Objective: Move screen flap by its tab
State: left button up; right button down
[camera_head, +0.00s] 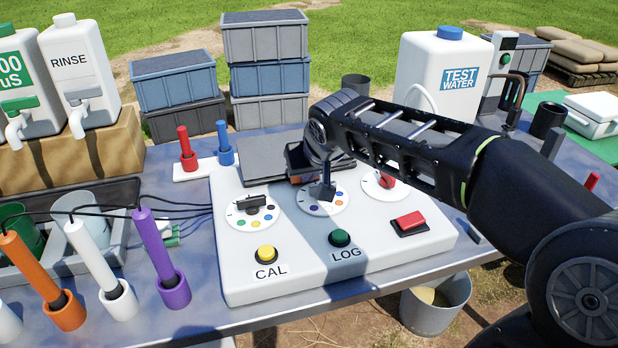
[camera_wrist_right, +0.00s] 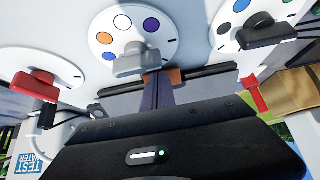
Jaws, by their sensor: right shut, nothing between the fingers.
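The screen flap (camera_head: 262,160) is a dark grey plate lying on the back of the white control panel (camera_head: 235,275). A small orange-brown piece (camera_head: 302,179), which looks like its tab, shows at the flap's front right edge. My right gripper (camera_head: 326,194) is shut and empty, pointing down over the middle dial, just in front of this piece. In the right wrist view the orange-brown piece (camera_wrist_right: 177,76) shows right beside the dark fingers, with the grey flap (camera_wrist_right: 212,84) behind. Whether they touch is unclear. My left gripper is not in view.
Three dials with knobs, a yellow button (camera_head: 266,254), a green button (camera_head: 340,238) and a red switch (camera_head: 410,222) are on the panel. Red (camera_head: 187,147) and blue (camera_head: 224,143) handles stand behind left. Colored probes (camera_head: 160,255) stand left. A test water jug (camera_head: 440,80) is at the back.

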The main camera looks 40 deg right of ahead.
dwell(0.4)
pick_arm(q)
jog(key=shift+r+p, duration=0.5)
jog(key=shift+p, duration=0.1)
pick_arm(e)
jog(key=shift+r, duration=0.75)
jog(key=shift+w, duration=0.1)
